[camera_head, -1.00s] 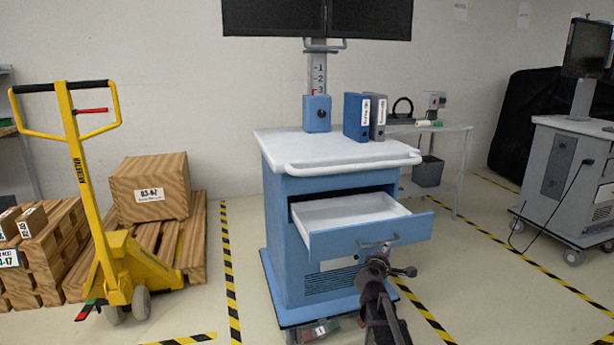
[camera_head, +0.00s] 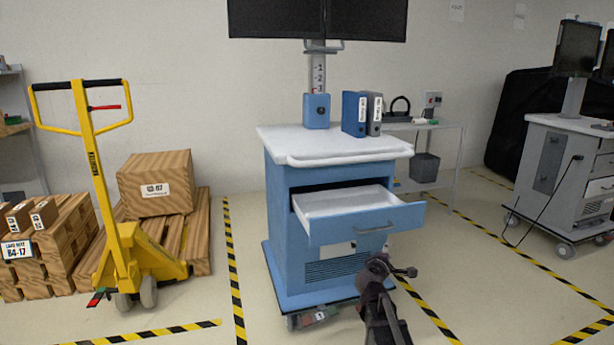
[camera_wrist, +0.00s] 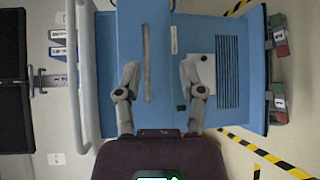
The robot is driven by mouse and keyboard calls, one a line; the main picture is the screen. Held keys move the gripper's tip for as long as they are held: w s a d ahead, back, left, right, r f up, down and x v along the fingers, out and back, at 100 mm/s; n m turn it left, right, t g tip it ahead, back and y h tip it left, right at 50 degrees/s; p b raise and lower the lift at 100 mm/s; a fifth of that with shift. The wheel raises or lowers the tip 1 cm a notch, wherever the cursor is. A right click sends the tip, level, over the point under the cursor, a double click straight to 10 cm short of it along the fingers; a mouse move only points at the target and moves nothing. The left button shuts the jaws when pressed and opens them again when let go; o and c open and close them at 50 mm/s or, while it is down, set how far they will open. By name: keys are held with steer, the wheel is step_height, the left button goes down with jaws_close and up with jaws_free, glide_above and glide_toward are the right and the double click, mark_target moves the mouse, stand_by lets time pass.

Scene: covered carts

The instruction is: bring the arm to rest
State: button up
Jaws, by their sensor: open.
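My gripper (camera_head: 390,268) is in front of the blue cart (camera_head: 282,243), low and right of the drawer's middle in the head view. In the wrist view my gripper (camera_wrist: 158,78) has its two fingers spread apart, with nothing between them but the view of the cart front beyond. The drawer (camera_head: 368,226) of the cart stands pulled out, and its white inside looks empty. Its handle (camera_head: 376,228) is above my gripper and apart from it in the head view.
A yellow pallet jack (camera_head: 105,200) and wooden crates (camera_head: 157,183) are at left. A grey cart (camera_head: 566,175) is at right. Striped tape marks the open floor.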

steer(key=s+f+m+g+y, duration=0.2)
steer(key=s+f+m+g, duration=0.9)
steer(key=s, duration=0.5)
steer(key=s+a+f+m+g+y, duration=0.1)
steer(key=s+a+f+g+y, duration=0.1)
steer(key=s+a+f+y, duration=0.3)
steer(key=s+a+m+g+y, duration=0.1)
steer(key=s+a+m, duration=0.1)
steer(key=s, duration=0.6)
step_height(320, 180, up, 36)
steer(key=p, duration=3.5)
steer(key=shift+a+f+p, duration=0.25)
steer(key=shift+a+p, duration=0.05)
steer(key=shift+a, duration=0.05)
